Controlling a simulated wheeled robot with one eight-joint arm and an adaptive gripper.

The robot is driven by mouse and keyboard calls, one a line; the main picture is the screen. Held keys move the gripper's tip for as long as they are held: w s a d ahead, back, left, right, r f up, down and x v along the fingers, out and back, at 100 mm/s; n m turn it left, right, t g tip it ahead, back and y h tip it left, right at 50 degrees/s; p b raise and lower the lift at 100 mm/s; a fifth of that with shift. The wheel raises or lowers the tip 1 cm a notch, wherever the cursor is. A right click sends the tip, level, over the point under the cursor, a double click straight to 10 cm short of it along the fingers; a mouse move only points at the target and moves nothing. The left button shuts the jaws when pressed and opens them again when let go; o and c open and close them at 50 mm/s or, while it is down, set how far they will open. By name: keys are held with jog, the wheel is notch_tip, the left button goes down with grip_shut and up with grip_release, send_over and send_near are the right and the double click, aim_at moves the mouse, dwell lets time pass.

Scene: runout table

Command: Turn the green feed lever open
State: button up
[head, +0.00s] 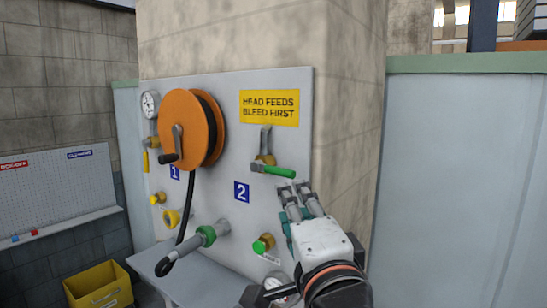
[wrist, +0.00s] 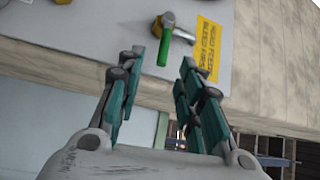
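The green feed lever (head: 273,170) sits on a brass valve under the yellow sign, above and right of the blue number 2 plate in the head view. Its green handle points to the right, across the pipe line. In the wrist view the green lever (wrist: 166,47) lies ahead of the fingertips, between their lines. My gripper (head: 291,187) is just below and right of the handle's end. In the wrist view my gripper (wrist: 160,60) has its two fingers spread apart with nothing between them. I see a gap between fingers and lever.
The grey panel (head: 220,258) is fixed to a concrete pillar. An orange hose reel (head: 184,125) with a crank is left of the lever. A green-capped outlet (head: 263,243) is below. A yellow sign (head: 270,107) is above. A yellow bin (head: 98,287) stands at the lower left.

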aim_at(283, 175)
jog(key=w, duration=0.4)
jog(key=w+a+r+p, duration=0.1)
jog(key=w, duration=0.3)
jog(key=w+r+p, duration=0.1)
jog(key=w, duration=0.3)
jog(key=shift+a, duration=0.15)
jog(key=shift+r, duration=0.1)
grip_shut()
